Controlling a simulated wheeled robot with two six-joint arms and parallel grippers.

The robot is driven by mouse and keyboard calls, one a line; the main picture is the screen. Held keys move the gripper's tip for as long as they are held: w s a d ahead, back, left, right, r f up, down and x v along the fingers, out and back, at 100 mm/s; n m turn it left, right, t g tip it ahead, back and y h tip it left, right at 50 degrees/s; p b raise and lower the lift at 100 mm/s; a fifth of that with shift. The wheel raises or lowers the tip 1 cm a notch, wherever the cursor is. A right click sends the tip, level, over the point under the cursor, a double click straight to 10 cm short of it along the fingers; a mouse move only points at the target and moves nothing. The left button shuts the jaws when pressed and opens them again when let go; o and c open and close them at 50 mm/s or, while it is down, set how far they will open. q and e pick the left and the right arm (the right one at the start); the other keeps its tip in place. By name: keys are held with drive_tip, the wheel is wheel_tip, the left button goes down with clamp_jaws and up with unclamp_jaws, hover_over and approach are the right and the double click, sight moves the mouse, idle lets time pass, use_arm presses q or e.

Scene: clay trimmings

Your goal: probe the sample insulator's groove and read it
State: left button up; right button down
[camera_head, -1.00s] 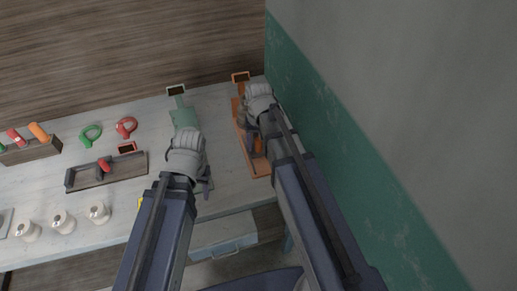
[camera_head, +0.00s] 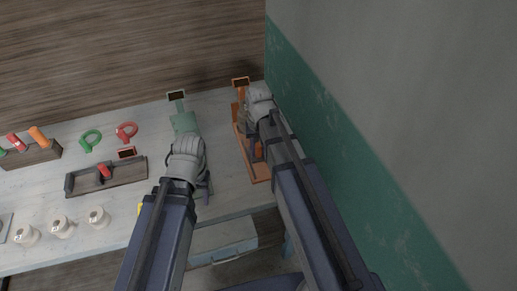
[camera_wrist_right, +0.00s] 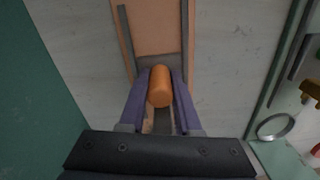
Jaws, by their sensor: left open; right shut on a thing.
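My right gripper (camera_head: 257,150) is over the orange board (camera_head: 260,172). In the right wrist view its two purple fingers (camera_wrist_right: 161,95) are shut on an orange cylindrical handle (camera_wrist_right: 160,86). The handle sits above a grey piece on the orange board (camera_wrist_right: 155,30); whether it touches that piece is unclear. A brownish object (camera_head: 242,113) shows beside my right wrist, partly hidden. My left gripper (camera_head: 207,190) is open, in front of the green board (camera_head: 185,121). Several white spool-shaped insulators (camera_head: 98,216) stand at the table's front left. No groove or reading is legible.
Small dark displays stand behind the green board (camera_head: 176,96) and the orange board (camera_head: 240,82). A dark tray (camera_head: 85,182) holds a red-handled piece. A rack (camera_head: 32,153) holds coloured handles. A green-grey wall (camera_head: 310,105) bounds the right.

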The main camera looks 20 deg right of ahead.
idle(0.9)
drive_tip(key=shift+s, duration=0.9)
drive_tip(key=c, duration=0.6)
unclamp_jaws()
use_arm(q)
drive_tip(key=shift+r, duration=0.1)
wheel_tip(320, 180, up, 8)
drive_tip(key=p, duration=0.7)
drive_tip(key=shift+f+p, duration=0.2)
drive_tip(key=shift+p, duration=0.2)
use_arm(e)
wheel_tip(320, 180, up, 8)
drive_tip(key=shift+f, duration=0.15)
